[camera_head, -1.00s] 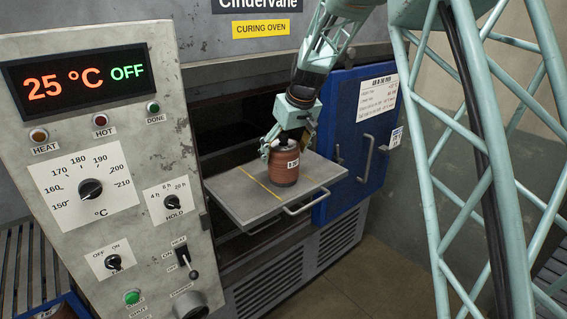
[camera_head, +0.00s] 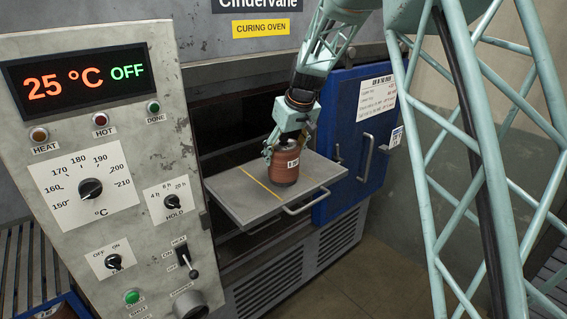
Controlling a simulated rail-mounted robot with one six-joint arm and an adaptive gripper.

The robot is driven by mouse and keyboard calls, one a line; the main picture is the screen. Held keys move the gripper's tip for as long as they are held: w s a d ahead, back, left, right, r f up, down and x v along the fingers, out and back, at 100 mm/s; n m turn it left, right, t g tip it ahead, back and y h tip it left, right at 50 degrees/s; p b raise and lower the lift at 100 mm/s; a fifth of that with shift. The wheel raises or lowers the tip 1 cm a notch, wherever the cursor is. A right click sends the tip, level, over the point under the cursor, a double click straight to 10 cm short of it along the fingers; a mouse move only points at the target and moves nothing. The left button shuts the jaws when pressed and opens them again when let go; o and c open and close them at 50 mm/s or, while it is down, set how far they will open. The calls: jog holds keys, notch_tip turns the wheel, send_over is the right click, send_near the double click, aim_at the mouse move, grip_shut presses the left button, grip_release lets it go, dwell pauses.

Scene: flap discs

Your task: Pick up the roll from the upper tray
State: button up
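The roll (camera_head: 285,168) is a reddish-brown cylinder with a small white label. It stands upright on the grey upper tray (camera_head: 238,203), which is pulled out of the curing oven. My gripper (camera_head: 284,148) is at the top of the roll, coming from above. One finger shows at the roll's upper left side. The other side is partly hidden, and I cannot tell whether the fingers press on the roll.
The control panel (camera_head: 100,180) stands close on the left, reading 25 °C and OFF. The blue oven door (camera_head: 352,160) is open on the right of the tray. The tray has a front handle (camera_head: 306,203) and a yellow line; its left part is bare.

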aim_at(285, 141)
jog(key=c, duration=0.8)
jog(key=shift+w+r, duration=0.1)
jog(key=shift+c, duration=1)
jog(key=shift+r, duration=0.15)
jog(key=shift+r, duration=1.65)
jog(key=s+d+r+b, duration=0.1)
jog(key=s+d, duration=0.3)
jog(key=s, duration=1.1)
jog(key=shift+s+d+r+b, duration=0.15)
jog(key=shift+s+r+b, duration=0.05)
jog(key=shift+b, duration=0.2)
